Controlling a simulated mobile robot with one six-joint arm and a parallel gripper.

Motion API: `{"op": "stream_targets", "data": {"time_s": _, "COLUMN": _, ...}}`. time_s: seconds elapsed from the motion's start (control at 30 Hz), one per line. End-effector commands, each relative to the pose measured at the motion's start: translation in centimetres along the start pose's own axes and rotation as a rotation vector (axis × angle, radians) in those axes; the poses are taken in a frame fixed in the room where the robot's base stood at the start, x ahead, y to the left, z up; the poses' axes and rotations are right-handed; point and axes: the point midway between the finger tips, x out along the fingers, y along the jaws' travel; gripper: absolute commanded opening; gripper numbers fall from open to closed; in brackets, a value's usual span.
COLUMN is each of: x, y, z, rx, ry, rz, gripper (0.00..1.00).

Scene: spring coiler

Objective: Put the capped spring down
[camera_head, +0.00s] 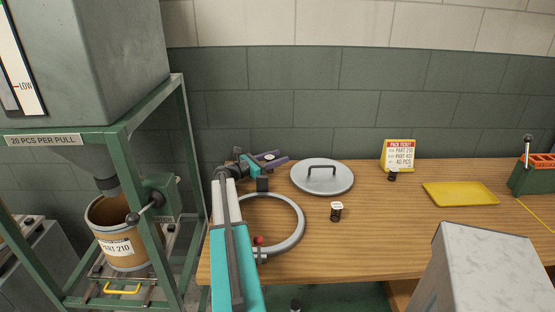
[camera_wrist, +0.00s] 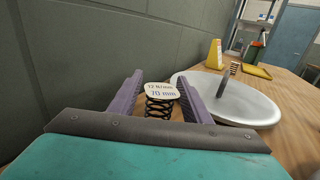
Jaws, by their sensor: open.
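A capped spring (camera_wrist: 160,104) stands between the purple fingers of my gripper (camera_wrist: 161,95) in the wrist view. It is a black coil with a pale cap reading 12 N/mm, 70 mm. The fingers are open on either side of it, and small gaps seem to show. In the head view my gripper (camera_head: 269,159) is at the back left of the wooden table, left of the lid; the spring there is mostly hidden by the fingers. Another small capped spring (camera_head: 336,211) stands mid-table, and a dark one (camera_head: 393,174) stands before the pack ticket.
A grey round lid (camera_head: 322,178) lies right of my gripper, with a grey ring (camera_head: 295,235) in front. The pack ticket stand (camera_head: 399,153) and a yellow tray (camera_head: 460,194) are farther right. A green frame with a bucket (camera_head: 117,232) stands left. The wall is close behind.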

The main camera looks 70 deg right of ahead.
Motion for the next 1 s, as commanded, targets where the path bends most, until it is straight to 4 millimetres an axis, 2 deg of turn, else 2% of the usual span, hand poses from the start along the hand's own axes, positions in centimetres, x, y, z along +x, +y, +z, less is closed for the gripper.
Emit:
{"op": "stream_targets", "data": {"time_s": 0.6, "x": -6.9, "y": 0.0, "z": -0.1, "rx": 0.000, "ry": 0.000, "rz": 0.002, "gripper": 0.44}}
{"op": "stream_targets", "data": {"time_s": 1.0, "x": -7.4, "y": 0.0, "z": 0.0, "rx": 0.000, "ry": 0.000, "rz": 0.000, "gripper": 0.44}}
